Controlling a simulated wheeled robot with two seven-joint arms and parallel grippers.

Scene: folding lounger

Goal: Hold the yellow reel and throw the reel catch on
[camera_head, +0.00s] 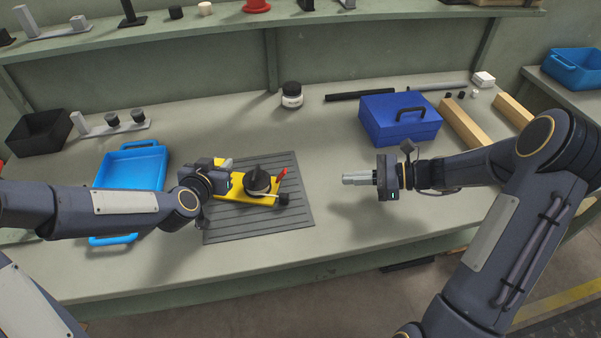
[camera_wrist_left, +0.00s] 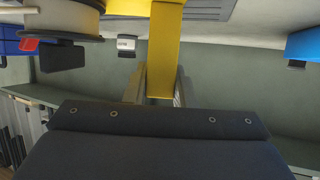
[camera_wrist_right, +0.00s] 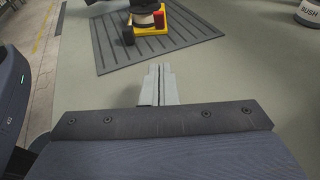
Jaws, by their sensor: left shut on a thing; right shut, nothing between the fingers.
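The yellow reel (camera_head: 233,197) lies on the dark ribbed mat (camera_head: 262,224). It carries a round drum with a black top (camera_head: 258,180), a red lever (camera_head: 282,175) tilted upward, and a black knob (camera_head: 284,198) at its right end. My left gripper (camera_head: 222,182) is shut on the reel's left end; in the left wrist view the yellow bar (camera_wrist_left: 163,60) sits between the fingers. My right gripper (camera_head: 350,178) is shut and empty, right of the mat and apart from the reel. In the right wrist view the reel's red part (camera_wrist_right: 159,18) shows ahead of the fingers (camera_wrist_right: 158,86).
A blue tray (camera_head: 104,176) lies left of the mat, partly behind my left arm. A blue toolbox (camera_head: 385,130) stands behind my right gripper. The bench between mat and right gripper is clear.

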